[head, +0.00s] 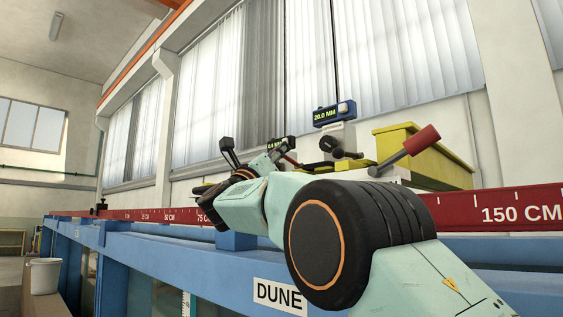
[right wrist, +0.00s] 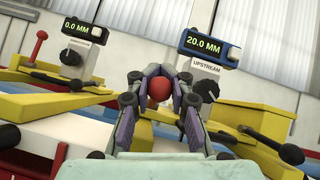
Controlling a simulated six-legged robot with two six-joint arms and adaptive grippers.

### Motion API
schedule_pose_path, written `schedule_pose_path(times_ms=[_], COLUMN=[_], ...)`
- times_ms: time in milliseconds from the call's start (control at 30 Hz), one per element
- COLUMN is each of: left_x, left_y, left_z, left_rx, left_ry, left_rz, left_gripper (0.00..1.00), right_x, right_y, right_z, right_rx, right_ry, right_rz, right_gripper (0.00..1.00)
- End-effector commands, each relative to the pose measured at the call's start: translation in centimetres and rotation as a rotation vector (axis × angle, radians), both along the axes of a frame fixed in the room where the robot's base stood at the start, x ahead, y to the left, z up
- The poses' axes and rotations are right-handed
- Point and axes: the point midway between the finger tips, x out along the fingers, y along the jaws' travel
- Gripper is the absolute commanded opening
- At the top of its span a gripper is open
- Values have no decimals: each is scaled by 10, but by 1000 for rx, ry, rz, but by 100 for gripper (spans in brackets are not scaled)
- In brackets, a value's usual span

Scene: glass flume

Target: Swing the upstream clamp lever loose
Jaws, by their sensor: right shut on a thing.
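The upstream clamp lever shows in the right wrist view as a round red knob (right wrist: 158,89) between my fingers, left of the blue upstream gauge (right wrist: 208,45) reading 20.0 MM. My right gripper (right wrist: 160,76) is shut on that red knob, with its fingers curled around both sides. The lever's shaft is hidden behind the gripper. In the head view my right gripper (head: 258,158) reaches away over the flume rail, and its own links hide the grip. The upstream gauge (head: 334,114) stands to the right of it. My left gripper is not in view.
A second gauge (right wrist: 88,31) reading 0.0 MM stands left, with another red-knobbed lever (right wrist: 37,46) upright beside it. A large red-handled lever (head: 421,140) juts up by a yellow box (head: 432,160). A red scale (head: 495,207) runs along the blue flume (head: 215,277).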

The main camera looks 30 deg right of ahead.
Motion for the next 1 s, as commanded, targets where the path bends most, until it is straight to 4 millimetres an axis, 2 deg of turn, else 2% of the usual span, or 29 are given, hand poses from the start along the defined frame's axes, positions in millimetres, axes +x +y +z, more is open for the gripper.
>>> schedule_pose_path(times_ms=[200,733,767,1000], left_x=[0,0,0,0], left_y=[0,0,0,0], left_z=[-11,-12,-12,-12], left_rx=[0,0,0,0], left_ry=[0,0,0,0], left_rz=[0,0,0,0], left_gripper=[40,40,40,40], right_x=[-1,-2,-2,-1], right_y=[3,3,3,2], right_z=[-1,0,0,-1], right_rx=[-36,-47,-47,-45], right_ry=[-12,-16,-16,-14], right_rz=[1,1,1,0], right_gripper=[0,0,16,37])
